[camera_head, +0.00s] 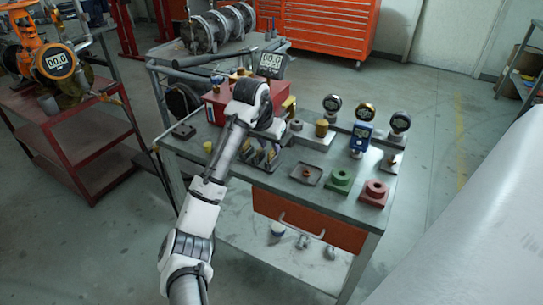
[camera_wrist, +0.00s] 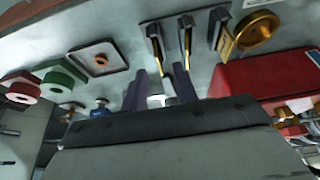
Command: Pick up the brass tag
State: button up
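A dark rack (camera_head: 268,168) holds several brass-coloured flat pieces upright in slots. They show in the wrist view as thin strips in dark holders, one at the middle (camera_wrist: 158,50), one just right of it (camera_wrist: 187,42) and one further right (camera_wrist: 228,46). I cannot tell for sure which is the brass tag. My gripper (camera_wrist: 160,88) is open, with its two dark fingers apart just below the first two strips in the picture. No strip is visibly held.
A red box (camera_head: 217,104) stands behind the rack. A brass ring (camera_wrist: 258,31) lies near it. To the right are a shallow tray (camera_head: 306,174), a green block (camera_head: 341,180) and a red block (camera_head: 374,193). Gauges (camera_head: 363,112) stand at the back right.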

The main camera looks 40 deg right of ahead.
aim_at(272, 157)
jog(key=shift+x, duration=1.5)
grip_shut()
jog(key=shift+r, duration=0.2)
